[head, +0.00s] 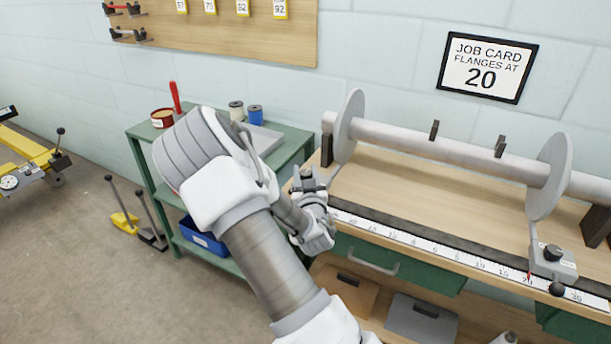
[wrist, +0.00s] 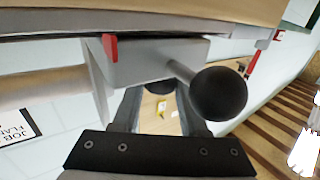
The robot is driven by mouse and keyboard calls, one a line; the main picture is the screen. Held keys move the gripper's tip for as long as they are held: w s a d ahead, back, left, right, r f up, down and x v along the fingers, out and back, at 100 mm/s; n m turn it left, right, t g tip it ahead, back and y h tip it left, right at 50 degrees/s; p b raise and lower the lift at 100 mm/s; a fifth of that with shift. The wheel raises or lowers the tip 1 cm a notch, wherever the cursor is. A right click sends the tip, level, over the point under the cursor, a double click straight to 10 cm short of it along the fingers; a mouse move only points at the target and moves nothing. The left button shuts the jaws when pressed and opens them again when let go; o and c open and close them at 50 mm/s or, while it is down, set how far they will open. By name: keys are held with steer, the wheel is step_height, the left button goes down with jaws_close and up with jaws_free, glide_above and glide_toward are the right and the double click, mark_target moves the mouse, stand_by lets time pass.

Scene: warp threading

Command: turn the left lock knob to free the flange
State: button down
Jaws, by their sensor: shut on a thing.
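The left flange (head: 347,125) is a grey disc on the long grey roller (head: 440,147). Its grey lock block (wrist: 150,60) shows in the wrist view, with a red pointer (wrist: 109,47) and a black ball on a short rod (wrist: 218,93). The dark left lock knob (wrist: 158,87) shows only in part between the fingers. My gripper (wrist: 158,100) is shut on this knob. In the head view my gripper (head: 310,180) is at the foot of the left flange, and my wrist hides most of the lock there.
The right flange (head: 549,177) stands on the roller with its own lock block (head: 553,262). A white scale (head: 440,249) runs along the bench front. A job card (head: 487,67) on the wall reads 20. A green cart (head: 300,142) stands left of the bench.

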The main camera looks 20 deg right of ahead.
steer(key=shift+y, duration=0.3)
steer(key=shift+c, duration=2.2)
jaws_free()
steer(key=p+v, duration=1)
steer(key=v, duration=0.7)
steer(key=shift+s+f, duration=0.15)
steer(key=shift+a, duration=0.1)
